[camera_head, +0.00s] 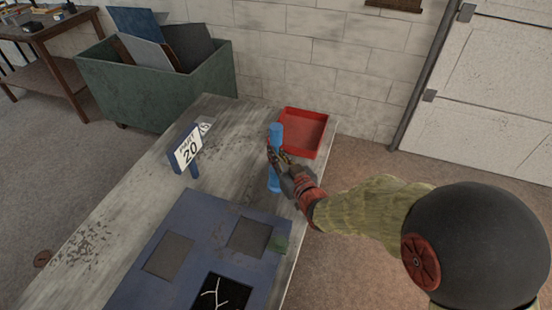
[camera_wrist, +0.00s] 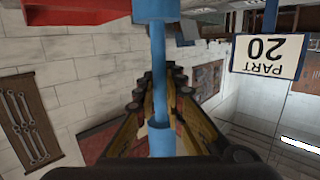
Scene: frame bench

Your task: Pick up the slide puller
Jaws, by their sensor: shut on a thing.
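The slide puller is a blue rod-shaped tool (camera_head: 275,134) with thicker ends, roughly upright over the right part of the bench. My gripper (camera_head: 278,160) comes from the right and is shut on its middle. In the wrist view the slide puller (camera_wrist: 158,50) runs between the two fingers of my gripper (camera_wrist: 157,88), which close on its thinner shaft. The fingers hide part of the shaft. I cannot tell whether its lower end touches the bench top.
A red tray (camera_head: 318,116) sits just behind the slide puller. A "PART 20" sign (camera_head: 188,148) stands to the left. A blue panel with square openings (camera_head: 207,231) lies at the front of the grey bench (camera_head: 95,236). A green bin (camera_head: 126,96) stands behind.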

